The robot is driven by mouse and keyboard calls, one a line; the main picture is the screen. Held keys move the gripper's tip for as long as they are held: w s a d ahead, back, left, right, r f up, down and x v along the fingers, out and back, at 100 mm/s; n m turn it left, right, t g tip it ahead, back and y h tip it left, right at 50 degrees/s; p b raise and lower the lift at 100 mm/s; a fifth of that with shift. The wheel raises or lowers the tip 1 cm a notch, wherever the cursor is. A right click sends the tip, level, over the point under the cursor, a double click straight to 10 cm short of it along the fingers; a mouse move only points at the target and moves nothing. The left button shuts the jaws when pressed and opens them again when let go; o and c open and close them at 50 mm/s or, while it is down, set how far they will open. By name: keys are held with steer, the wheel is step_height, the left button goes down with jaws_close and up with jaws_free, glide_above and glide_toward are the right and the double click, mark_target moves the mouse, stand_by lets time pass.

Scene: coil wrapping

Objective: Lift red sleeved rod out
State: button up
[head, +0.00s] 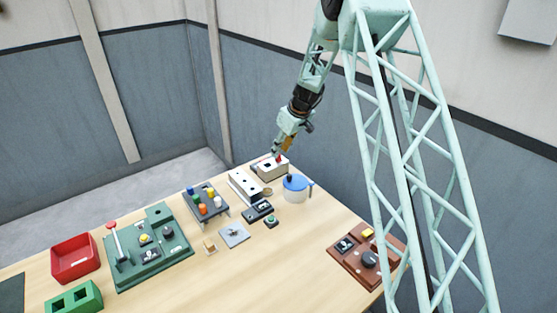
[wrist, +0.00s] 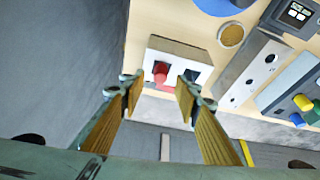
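The red sleeved rod (wrist: 161,70) stands upright in a hole of a white block (wrist: 190,57) in the wrist view. A dark square opening lies beside it in the same block. My gripper (wrist: 159,88) is open, its two yellow-lined fingers apart with the red rod between and beyond their tips. I cannot tell how far the tips are above the rod. In the head view my gripper (head: 277,152) hangs over the white block (head: 272,172) at the table's far edge, where the rod (head: 280,158) shows as a small red spot. The rod's lower part is hidden in the block.
A long white block with holes (head: 243,187) stands close to the left. A blue-lidded jar (head: 296,188) stands close to the right. A rack of coloured pegs (head: 206,202), a green machine (head: 148,250) and a red bin (head: 75,258) lie farther left.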

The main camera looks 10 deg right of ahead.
steer(key=shift+x, duration=1.2)
steer(key=c, duration=0.9)
